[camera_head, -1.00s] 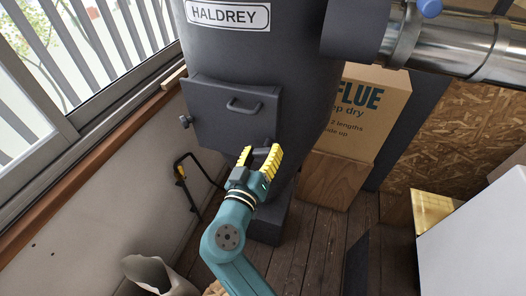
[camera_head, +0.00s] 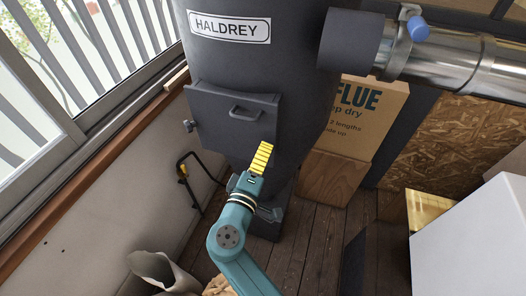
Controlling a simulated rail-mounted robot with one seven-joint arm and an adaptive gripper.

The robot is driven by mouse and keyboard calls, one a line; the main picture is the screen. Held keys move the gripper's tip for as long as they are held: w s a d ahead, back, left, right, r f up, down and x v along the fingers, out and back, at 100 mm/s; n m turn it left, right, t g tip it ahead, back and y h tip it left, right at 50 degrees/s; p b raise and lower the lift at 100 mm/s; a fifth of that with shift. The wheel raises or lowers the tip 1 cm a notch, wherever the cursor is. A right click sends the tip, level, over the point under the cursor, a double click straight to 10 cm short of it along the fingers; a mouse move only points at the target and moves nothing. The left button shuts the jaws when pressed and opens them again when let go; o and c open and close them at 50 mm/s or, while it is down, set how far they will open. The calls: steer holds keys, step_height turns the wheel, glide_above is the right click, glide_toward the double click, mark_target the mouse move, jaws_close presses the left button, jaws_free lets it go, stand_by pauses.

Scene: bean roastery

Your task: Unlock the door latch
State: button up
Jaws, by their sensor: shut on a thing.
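The dark grey door (camera_head: 225,130) with a bar handle (camera_head: 246,113) is on the front of the dark grey cylinder and looks closed. A small round knob (camera_head: 188,126) sticks out at the door's left edge. My gripper (camera_head: 262,156) is at the door's lower right corner, turned so that one ribbed yellow finger faces the camera and hides most of the other. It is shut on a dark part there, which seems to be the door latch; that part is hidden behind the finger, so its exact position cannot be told.
A silver pipe (camera_head: 455,62) runs right from the cylinder. A cardboard flue box (camera_head: 365,115) stands right of it, on a wooden block (camera_head: 333,178). A white box (camera_head: 475,235) is at the right. A black and yellow tool (camera_head: 187,180) leans on the left wall. Floorboards are clear in the middle.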

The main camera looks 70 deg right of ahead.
steer(key=shift+n+p, duration=0.55)
steer(key=shift+n, duration=0.65)
steer(key=o, duration=1.2)
steer(key=a, duration=1.2)
steer(key=shift+s, duration=0.25)
